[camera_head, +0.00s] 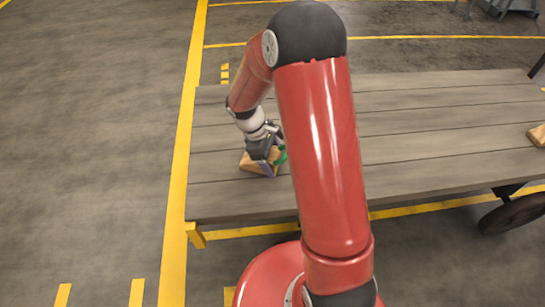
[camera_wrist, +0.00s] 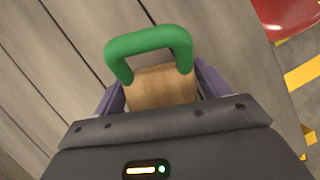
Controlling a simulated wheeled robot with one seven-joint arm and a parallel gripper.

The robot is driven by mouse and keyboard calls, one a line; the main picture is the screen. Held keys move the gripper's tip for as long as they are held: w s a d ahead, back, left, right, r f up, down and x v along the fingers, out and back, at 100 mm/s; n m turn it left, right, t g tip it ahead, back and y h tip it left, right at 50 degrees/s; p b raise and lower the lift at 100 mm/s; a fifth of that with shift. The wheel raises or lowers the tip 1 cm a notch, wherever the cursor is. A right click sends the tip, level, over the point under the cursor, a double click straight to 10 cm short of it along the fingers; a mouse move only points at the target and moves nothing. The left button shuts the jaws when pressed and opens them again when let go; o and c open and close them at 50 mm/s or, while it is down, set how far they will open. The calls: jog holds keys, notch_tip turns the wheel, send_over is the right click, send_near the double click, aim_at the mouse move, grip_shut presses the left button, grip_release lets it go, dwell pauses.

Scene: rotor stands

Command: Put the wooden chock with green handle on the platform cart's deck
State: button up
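The wooden chock (camera_head: 247,163) with a green handle (camera_head: 281,157) is at the near left part of the platform cart's grey plank deck (camera_head: 430,125). It looks down on the planks, though any small gap beneath is hard to see. My gripper (camera_head: 268,162) reaches down over it. In the wrist view, the chock's wood (camera_wrist: 162,88) lies between my gripper's purple fingers (camera_wrist: 160,90), which look pressed to its sides. The green handle (camera_wrist: 150,40) stands clear beyond the fingers. My arm hides part of the deck.
Another wooden block (camera_head: 538,135) sits at the deck's right edge. A dark wheel (camera_head: 513,213) shows under the cart's near right side. Yellow floor lines (camera_head: 180,150) run along the left. Deck planks around the chock are clear.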

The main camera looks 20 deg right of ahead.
jog(key=shift+o, duration=0.8)
jog(key=v, duration=1.2)
jog(key=s+d+r+m+t+y, duration=0.1)
jog(key=s+r+m+t, duration=0.3)
jog(key=s+r, duration=0.65)
jog(key=s+r+m+t+y, duration=0.2)
jog(key=s+r+m+t, duration=0.2)
jog(key=s+m, duration=0.3)
jog(key=s+p, duration=0.1)
jog(key=s, duration=0.3)
jog(key=shift+d+y, duration=0.3)
jog(key=shift+d, duration=0.05)
jog(key=shift+c, duration=0.5)
